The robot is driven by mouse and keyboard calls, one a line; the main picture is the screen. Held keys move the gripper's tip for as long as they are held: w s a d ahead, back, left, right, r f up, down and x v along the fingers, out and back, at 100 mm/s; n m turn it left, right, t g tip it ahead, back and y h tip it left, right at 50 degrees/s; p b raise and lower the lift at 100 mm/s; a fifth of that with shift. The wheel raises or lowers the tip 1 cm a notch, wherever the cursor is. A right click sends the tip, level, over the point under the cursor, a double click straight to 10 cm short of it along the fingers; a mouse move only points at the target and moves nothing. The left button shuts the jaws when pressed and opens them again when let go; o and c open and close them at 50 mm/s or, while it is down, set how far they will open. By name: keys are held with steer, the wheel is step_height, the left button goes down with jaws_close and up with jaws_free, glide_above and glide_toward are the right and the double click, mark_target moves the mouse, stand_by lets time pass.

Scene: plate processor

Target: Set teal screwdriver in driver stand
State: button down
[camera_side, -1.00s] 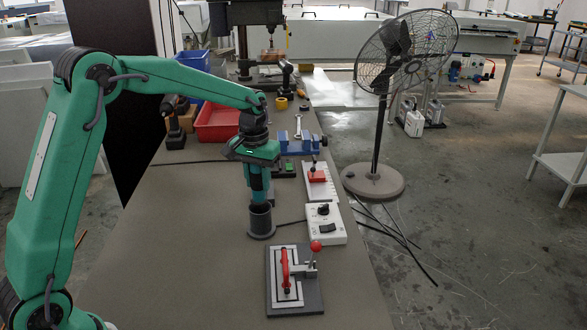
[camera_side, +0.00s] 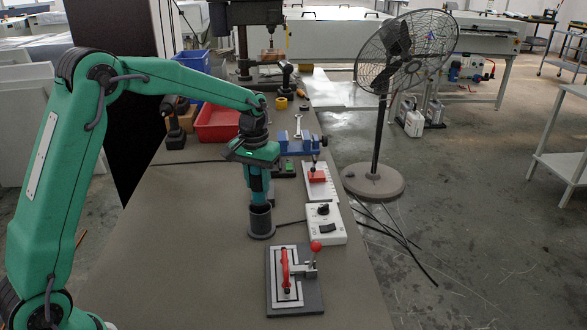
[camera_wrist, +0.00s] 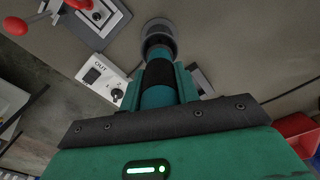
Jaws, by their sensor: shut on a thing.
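The teal screwdriver (camera_wrist: 157,96) has a teal handle with a black band and is held in my gripper (camera_wrist: 158,88). In the side view my gripper (camera_side: 258,176) points down over the driver stand. The driver stand (camera_side: 261,223) is a dark grey cup with a wide foot on the bench. It also shows in the wrist view (camera_wrist: 159,27). The screwdriver's lower end is at the stand's mouth and appears to be inside it; its tip is hidden. The screwdriver looks about upright.
A white control box (camera_side: 325,224) stands right of the driver stand. A plate fixture with a red handle (camera_side: 295,282) lies in front. A red bin (camera_side: 217,123), a blue vise (camera_side: 300,145) and a red block (camera_side: 317,174) are behind. The bench left of the stand is clear.

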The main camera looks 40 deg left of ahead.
steer(key=shift+f, duration=0.4)
stand_by(0.4)
steer(key=shift+c, duration=2)
jaws_free()
steer(key=shift+r, duration=3.95)
steer(key=shift+r, duration=0.1)
